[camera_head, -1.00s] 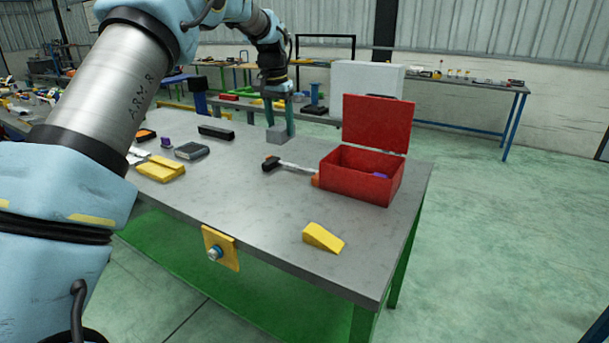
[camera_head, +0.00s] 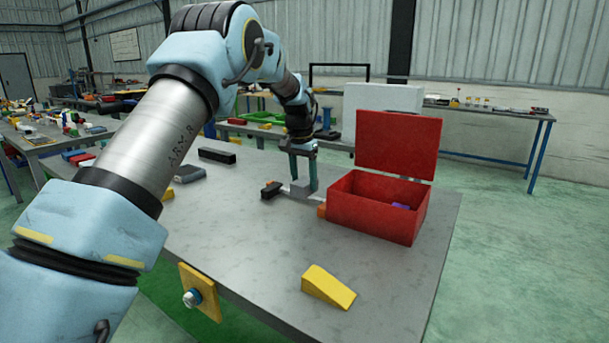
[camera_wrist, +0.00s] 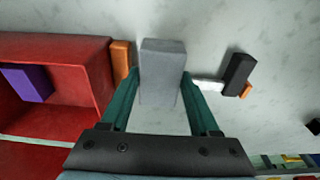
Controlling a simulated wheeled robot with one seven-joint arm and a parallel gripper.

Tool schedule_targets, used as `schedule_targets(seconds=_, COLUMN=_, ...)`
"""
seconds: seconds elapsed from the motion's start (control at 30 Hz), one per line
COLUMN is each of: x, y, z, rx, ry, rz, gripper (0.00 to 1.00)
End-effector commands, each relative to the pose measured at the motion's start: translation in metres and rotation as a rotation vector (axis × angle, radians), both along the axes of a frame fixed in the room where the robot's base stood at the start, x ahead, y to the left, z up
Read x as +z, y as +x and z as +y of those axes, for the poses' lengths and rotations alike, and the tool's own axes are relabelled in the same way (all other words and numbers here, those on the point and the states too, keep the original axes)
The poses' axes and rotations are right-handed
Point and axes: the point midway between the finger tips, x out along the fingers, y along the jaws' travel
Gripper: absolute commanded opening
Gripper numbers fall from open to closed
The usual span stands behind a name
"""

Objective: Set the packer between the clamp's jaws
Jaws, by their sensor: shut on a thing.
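My gripper (camera_head: 303,172) is shut on the grey block, the packer (camera_head: 299,189); in the wrist view the packer (camera_wrist: 162,68) sits between the two green fingers. The apparent clamp lies on the bench: a silver bar with a black jaw (camera_head: 271,190) at one end and an orange part (camera_head: 322,211) at the other. In the wrist view the black jaw (camera_wrist: 238,70) is right of the packer and the orange part (camera_wrist: 121,59) is left of it. The packer hides the bar's middle. Whether it touches the bar or bench cannot be told.
An open red box (camera_head: 372,216) with a purple item (camera_head: 401,206) inside stands close to the clamp's orange end. A yellow wedge (camera_head: 328,287) lies near the front. A black block (camera_head: 217,156) lies further left. The bench (camera_head: 255,250) between is clear.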

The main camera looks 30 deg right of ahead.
Motion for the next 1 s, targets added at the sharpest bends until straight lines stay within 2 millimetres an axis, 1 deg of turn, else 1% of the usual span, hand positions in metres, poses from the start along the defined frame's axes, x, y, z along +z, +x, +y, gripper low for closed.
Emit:
schedule_targets(seconds=0.1, x=-0.009, y=0.001, z=-0.001, rx=0.0, ry=-0.004, rz=-0.003, gripper=0.0)
schedule_targets(seconds=0.37, x=-0.023, y=0.001, z=-0.001, rx=0.0, ry=-0.004, rz=-0.005, gripper=0.0)
schedule_targets(seconds=0.5, x=-0.041, y=0.001, z=0.0, rx=0.0, ry=-0.002, rz=-0.003, gripper=0.0)
schedule_targets(seconds=0.6, x=-0.05, y=0.001, z=-0.001, rx=-0.001, ry=-0.004, rz=-0.006, gripper=0.0)
schedule_targets(seconds=0.97, x=-0.054, y=0.001, z=-0.001, rx=-0.001, ry=-0.005, rz=-0.006, gripper=0.0)
schedule_targets(seconds=1.0, x=-0.058, y=0.0, z=0.0, rx=0.0, ry=0.0, rz=-0.001, gripper=0.63)
